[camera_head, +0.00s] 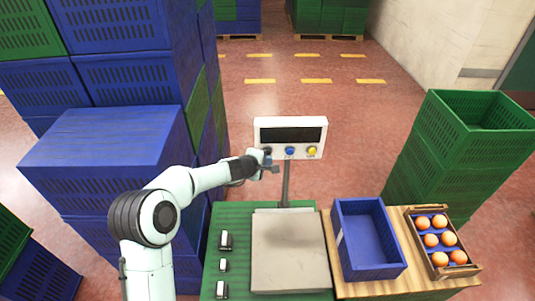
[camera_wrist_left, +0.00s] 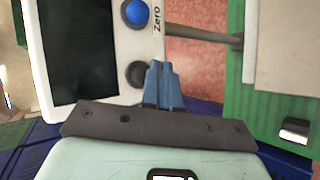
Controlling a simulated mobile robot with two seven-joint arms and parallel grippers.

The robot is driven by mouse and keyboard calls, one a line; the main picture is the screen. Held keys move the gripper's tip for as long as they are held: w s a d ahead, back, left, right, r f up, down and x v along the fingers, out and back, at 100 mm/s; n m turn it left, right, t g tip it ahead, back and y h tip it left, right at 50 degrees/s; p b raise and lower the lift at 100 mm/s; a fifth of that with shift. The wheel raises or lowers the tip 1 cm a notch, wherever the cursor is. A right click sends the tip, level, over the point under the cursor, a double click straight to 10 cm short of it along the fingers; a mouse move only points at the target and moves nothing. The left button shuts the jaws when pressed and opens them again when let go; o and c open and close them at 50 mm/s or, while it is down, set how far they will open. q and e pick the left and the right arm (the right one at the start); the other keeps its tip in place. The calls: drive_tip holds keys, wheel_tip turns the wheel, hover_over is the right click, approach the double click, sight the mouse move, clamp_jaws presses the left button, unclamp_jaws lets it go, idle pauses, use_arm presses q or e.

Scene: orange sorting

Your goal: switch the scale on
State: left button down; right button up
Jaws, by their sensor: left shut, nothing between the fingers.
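The scale's white head (camera_head: 262,130) stands on a post behind the bare scale plate (camera_head: 290,250). Its screen (camera_head: 291,135) is dark; it also fills the left of the left wrist view (camera_wrist_left: 75,50). Below the screen are a blue button (camera_head: 290,151), a yellow button (camera_head: 312,152) and a black button, mostly hidden by my gripper in the head view. In the left wrist view the black button (camera_wrist_left: 135,74) sits beside my fingers, below the blue button labelled Zero (camera_wrist_left: 135,12). My left gripper (camera_head: 268,160) is shut and empty, close to the black button; I cannot tell whether it touches.
A blue crate (camera_head: 341,240) stands empty right of the scale, beside a small crate of oranges (camera_head: 410,222). Tall blue crate stacks (camera_head: 130,85) rise close to my left arm. Green crates (camera_head: 425,165) stand at the right. The floor behind the scale is clear.

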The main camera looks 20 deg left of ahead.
use_arm(q)
drive_tip(key=shift+w, duration=0.1)
use_arm(e)
drive_tip(key=shift+w+r, duration=0.1)
drive_tip(key=shift+r, duration=0.05)
idle(0.6)
use_arm(q)
drive_tip(key=shift+w+a, duration=0.2)
drive_tip(key=shift+w, duration=0.15)
use_arm(e)
drive_tip(key=shift+w+r, duration=0.15)
drive_tip(key=shift+w, duration=0.05)
use_arm(q)
drive_tip(key=shift+w+a+p, duration=0.25)
drive_tip(key=shift+w+p, duration=0.15)
drive_tip(key=shift+p, duration=0.2)
use_arm(e)
drive_tip(key=shift+w+r, duration=0.3)
drive_tip(key=shift+r, duration=0.2)
drive_tip(key=shift+f, duration=0.1)
use_arm(q)
drive_tip(key=shift+s+d+b, duration=0.25)
drive_tip(key=shift+s+b, duration=0.15)
drive_tip(key=shift+s, duration=0.05)
drive_tip(key=shift+s+d+b, duration=0.2)
drive_tip(key=shift+s+b, duration=0.2)
drive_tip(key=shift+s, duration=0.05)
use_arm(e)
drive_tip(key=shift+s+f, duration=0.75)
drive_tip(key=shift+f, duration=0.15)
